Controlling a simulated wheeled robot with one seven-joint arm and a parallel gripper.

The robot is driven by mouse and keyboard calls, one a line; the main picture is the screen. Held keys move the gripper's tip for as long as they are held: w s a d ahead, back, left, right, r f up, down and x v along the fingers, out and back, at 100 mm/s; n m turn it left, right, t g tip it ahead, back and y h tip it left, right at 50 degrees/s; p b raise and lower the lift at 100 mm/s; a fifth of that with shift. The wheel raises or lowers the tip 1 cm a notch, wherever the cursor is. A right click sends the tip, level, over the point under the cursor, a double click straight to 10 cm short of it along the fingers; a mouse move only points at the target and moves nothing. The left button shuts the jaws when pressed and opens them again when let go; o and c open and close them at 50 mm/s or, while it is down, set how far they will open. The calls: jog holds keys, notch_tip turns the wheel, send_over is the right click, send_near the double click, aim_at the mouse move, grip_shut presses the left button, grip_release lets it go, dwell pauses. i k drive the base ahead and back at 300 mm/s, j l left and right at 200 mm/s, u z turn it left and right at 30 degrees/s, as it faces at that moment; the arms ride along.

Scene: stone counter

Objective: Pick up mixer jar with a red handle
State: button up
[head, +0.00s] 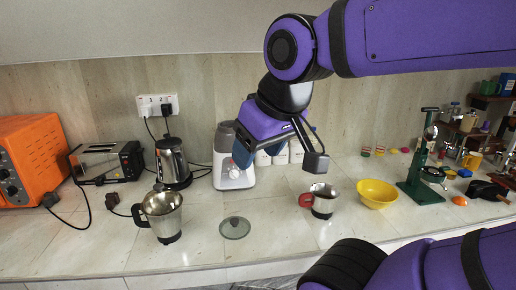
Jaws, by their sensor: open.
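The mixer jar with a red handle (325,205) stands upright on the stone counter, right of centre. It is a small steel jar with a dark base, and its red handle points left. My gripper (280,158) is open and empty. In the picture it is above and to the left of the jar, in front of the wall and the white mixer base, and apart from the jar. A larger steel jar with a black handle (162,216) stands at the left front of the counter.
A round lid (235,228) lies left of the red-handled jar, and a yellow bowl (377,193) stands close on its right. A white mixer base (233,172), kettle (172,163), toaster (106,162) and green stand (421,190) are farther out. Counter in front of the jar is clear.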

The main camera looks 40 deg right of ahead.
aim_at(324, 196)
jog(key=z, duration=1.45)
